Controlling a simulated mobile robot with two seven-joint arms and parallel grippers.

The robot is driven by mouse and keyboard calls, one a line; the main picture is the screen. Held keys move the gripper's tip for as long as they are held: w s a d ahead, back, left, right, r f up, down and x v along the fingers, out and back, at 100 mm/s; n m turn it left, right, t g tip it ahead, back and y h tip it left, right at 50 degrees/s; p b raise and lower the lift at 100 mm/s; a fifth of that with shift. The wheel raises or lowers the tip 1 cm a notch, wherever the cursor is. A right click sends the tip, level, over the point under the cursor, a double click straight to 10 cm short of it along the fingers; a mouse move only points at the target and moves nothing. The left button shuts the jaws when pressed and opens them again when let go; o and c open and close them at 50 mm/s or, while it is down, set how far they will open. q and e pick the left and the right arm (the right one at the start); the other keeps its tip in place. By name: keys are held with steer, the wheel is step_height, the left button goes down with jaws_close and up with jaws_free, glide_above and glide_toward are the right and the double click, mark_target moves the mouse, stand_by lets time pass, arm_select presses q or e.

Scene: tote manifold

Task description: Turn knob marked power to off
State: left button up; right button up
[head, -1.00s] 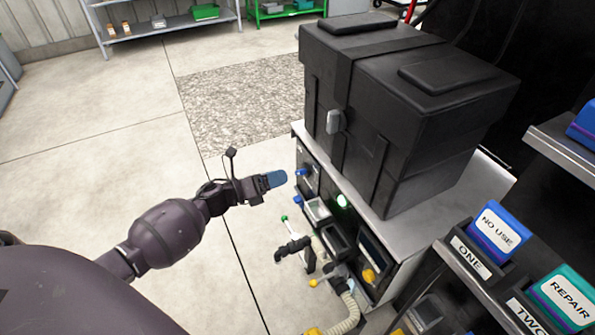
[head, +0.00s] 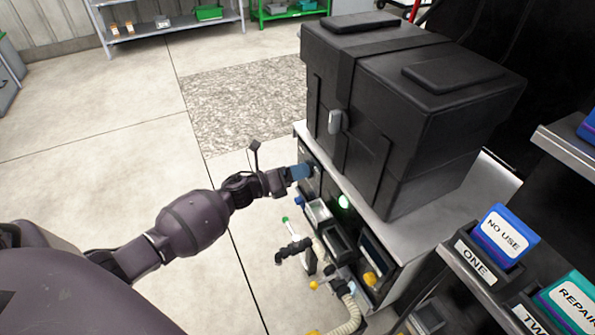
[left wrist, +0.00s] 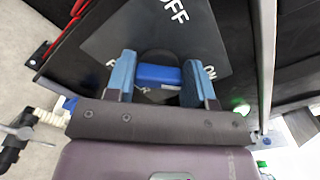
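The blue knob (left wrist: 158,75) sits on a dark panel plate (left wrist: 205,40) in the left wrist view. White "OFF" lettering is above it and "ON" is to its right; other lettering is partly hidden by my fingers. My left gripper (left wrist: 160,78) has its two blue fingers apart, one on each side of the knob. I see no clear grip on it. In the head view my left gripper (head: 300,172) is at the upper left of the bench's front panel and hides the knob. My right gripper is not in view.
A big black case (head: 400,110) stands on the bench top (head: 440,208) above the panel. A green light (head: 344,201), a hose (head: 351,312) and a black pipe fitting (head: 293,249) are close by. Labelled bins (head: 503,236) stand at right. The floor at left is clear.

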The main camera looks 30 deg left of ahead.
arm_select(q)
steer(key=c, duration=0.4)
steer(key=shift+o, duration=0.2)
